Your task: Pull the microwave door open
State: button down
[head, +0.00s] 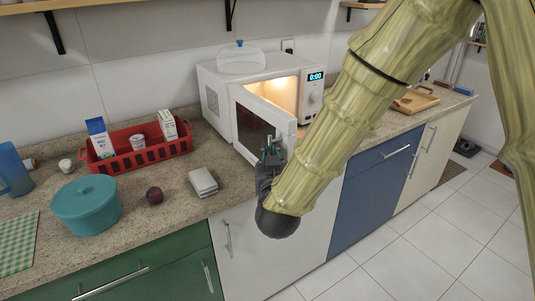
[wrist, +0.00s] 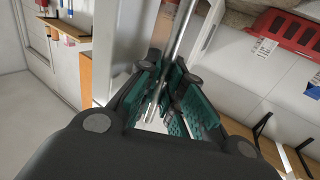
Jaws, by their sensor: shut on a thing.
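The white microwave (head: 216,95) stands on the counter against the wall. Its door (head: 243,112) is partly open, swung out toward the front, and the lit cavity (head: 285,95) shows behind it. My gripper (head: 270,152) is at the door's outer edge, in front of the counter's front edge. In the wrist view my gripper's green-padded fingers (wrist: 172,90) are closed around the metal door handle (wrist: 186,28), which runs up between them. My arm hides part of the microwave's lower right side in the head view.
A clear dome (head: 240,60) sits on the microwave. The tiled floor (head: 400,255) is open at right.

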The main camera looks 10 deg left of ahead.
jog(key=shift+r, duration=0.1)
jog(key=c, duration=1.5)
grip_release()
jog(key=shift+d, duration=0.1)
jog(key=v, duration=1.2)
